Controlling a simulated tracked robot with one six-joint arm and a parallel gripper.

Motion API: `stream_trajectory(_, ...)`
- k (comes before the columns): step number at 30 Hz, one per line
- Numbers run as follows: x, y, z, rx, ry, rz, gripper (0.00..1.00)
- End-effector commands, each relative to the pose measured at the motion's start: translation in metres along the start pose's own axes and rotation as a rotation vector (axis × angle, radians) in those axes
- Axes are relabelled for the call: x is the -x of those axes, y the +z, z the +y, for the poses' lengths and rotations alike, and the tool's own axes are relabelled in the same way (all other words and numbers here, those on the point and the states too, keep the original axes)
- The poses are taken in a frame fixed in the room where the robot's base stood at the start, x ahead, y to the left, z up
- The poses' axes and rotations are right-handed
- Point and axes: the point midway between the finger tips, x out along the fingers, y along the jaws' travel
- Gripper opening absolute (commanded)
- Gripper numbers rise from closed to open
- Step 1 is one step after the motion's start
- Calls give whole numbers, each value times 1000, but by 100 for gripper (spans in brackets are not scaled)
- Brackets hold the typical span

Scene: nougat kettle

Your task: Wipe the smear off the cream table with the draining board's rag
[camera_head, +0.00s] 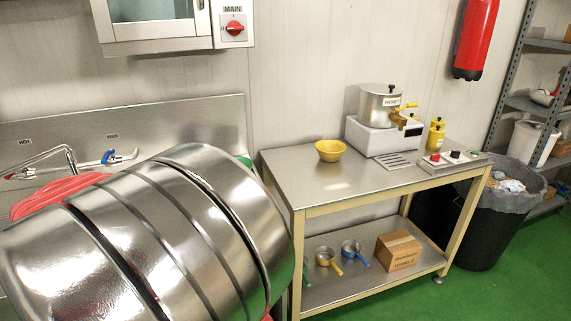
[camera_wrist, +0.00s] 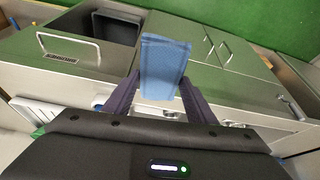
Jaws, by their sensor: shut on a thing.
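My gripper (camera_wrist: 160,80) is shut on a folded blue rag (camera_wrist: 163,62) in the wrist view. The rag sticks out past the fingertips, in the air above steel fittings. The cream table (camera_head: 300,183) stands at the centre right of the head view, with a grey metal top and cream legs. A faint pale yellowish patch (camera_head: 338,185) shows on its top in front of the yellow bowl; I cannot tell if it is the smear or a reflection. My gripper and the rag do not show in the head view.
A large shiny drum (camera_head: 150,240) blocks the lower left. A bin (camera_head: 490,220) stands right of the table. Green floor lies in front.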

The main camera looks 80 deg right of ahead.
Motion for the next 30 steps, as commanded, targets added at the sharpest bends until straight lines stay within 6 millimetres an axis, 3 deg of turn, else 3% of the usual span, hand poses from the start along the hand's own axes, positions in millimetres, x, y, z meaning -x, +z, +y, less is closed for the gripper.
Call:
stream_trajectory(1, 0, 6, -22, 68, -28, -2, 33)
stream_trajectory(12, 4, 51, -168, 572, -228, -1, 33)
stream_trajectory(18, 7, 72, -230, 784, -316, 9, 33)
stream_trajectory(23, 8, 79, -249, 853, -344, 15, 33)
stream_trajectory(30, 8, 79, -250, 858, -346, 16, 33)
